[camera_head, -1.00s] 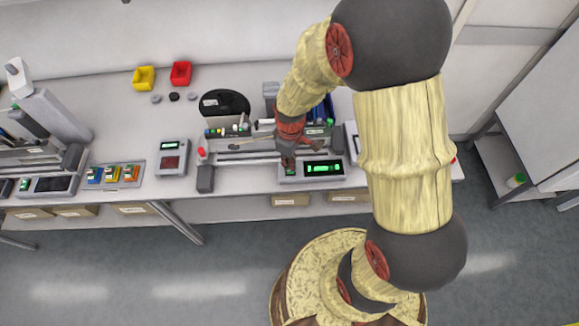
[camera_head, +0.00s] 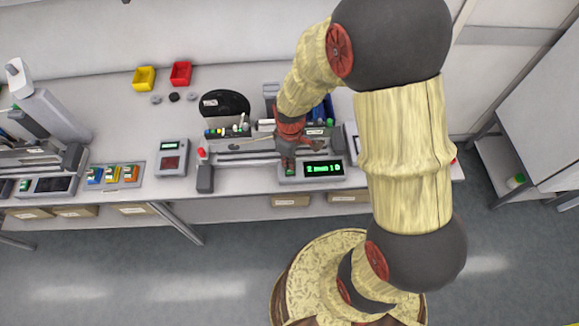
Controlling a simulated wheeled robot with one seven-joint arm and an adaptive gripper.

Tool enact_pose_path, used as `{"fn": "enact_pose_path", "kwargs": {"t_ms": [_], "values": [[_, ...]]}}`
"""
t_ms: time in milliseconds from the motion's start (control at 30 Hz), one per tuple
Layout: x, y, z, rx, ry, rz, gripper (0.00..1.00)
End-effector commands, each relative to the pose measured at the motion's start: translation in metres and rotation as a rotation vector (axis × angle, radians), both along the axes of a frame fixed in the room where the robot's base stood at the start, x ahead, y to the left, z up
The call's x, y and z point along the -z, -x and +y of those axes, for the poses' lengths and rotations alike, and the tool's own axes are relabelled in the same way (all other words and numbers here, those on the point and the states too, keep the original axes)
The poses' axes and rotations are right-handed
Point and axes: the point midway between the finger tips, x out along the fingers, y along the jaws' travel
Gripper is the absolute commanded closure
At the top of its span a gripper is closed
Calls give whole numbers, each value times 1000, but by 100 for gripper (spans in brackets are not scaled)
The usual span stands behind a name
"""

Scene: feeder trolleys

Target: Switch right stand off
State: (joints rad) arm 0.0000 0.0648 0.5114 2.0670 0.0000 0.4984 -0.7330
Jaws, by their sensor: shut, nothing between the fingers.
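The right stand's control panel (camera_head: 311,181) is at the front edge of the bench, right of centre. Its display (camera_head: 324,169) is lit with green characters, too small to read surely. A bit of green shows under the fingertips. Whether the fingers touch the panel cannot be told. My gripper and arm hide part of the stand behind it.
Another stand with a dark display (camera_head: 53,185) is at the far left. Yellow (camera_head: 144,78) and red bins (camera_head: 181,73) stand at the back.

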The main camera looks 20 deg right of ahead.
Motion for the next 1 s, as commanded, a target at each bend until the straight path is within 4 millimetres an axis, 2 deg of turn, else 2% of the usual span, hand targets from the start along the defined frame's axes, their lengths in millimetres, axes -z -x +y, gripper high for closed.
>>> {"fn": "enact_pose_path", "kwargs": {"t_ms": [1000], "values": [[13,0,0,0,0,0,100]]}}
